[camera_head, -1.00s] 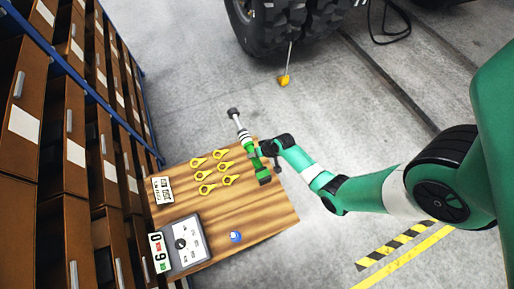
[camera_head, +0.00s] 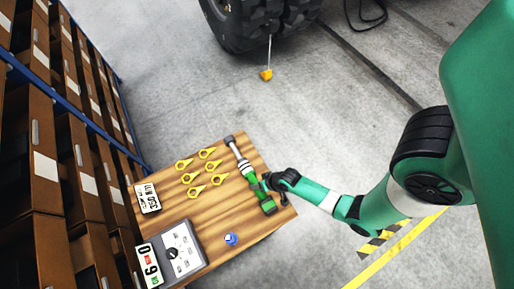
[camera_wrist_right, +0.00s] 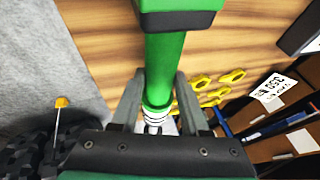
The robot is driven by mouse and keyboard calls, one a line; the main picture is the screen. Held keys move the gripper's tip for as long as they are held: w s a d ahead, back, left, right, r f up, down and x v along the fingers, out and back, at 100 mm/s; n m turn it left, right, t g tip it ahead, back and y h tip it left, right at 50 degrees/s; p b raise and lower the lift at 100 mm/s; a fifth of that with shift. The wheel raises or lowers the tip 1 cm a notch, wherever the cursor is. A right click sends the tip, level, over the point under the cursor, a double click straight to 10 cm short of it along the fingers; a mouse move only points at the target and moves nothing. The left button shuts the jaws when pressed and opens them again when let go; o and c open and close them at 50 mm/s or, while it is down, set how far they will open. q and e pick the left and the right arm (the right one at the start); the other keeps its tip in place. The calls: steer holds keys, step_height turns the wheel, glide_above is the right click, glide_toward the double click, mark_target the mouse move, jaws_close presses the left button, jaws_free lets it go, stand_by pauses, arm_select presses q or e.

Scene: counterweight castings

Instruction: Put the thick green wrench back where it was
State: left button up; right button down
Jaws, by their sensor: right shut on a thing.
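The thick green wrench (camera_head: 249,179) has a green handle and a grey and white shaft with a dark end. It is over the right part of the wooden table in the head view, its dark end near the table's far edge. My right gripper (camera_head: 268,181) is shut on its green part. In the right wrist view the green handle (camera_wrist_right: 165,65) runs up between the fingers of my right gripper (camera_wrist_right: 156,112). I cannot tell whether the wrench touches the table. My left gripper is not in view.
The wooden table (camera_head: 205,225) holds several yellow pointers (camera_head: 191,177), a white label plate (camera_head: 147,197), a gauge box (camera_head: 178,252) and a small blue item (camera_head: 231,239). Shelves of brown boxes (camera_head: 52,175) stand left. A large tyre (camera_head: 262,25) stands beyond.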

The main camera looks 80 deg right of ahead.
steer(key=f, duration=0.2)
steer(key=shift+s+a+f+b, duration=0.15)
steer(key=shift+a+f+b, duration=0.05)
steer(key=shift+f+b, duration=0.2)
steer(key=shift+f, duration=0.3)
steer(key=c, duration=0.8)
jaws_free()
steer(key=shift+f, duration=0.15)
steer(key=shift+c, duration=0.2)
steer(key=o, duration=0.4)
steer(key=shift+o, duration=0.2)
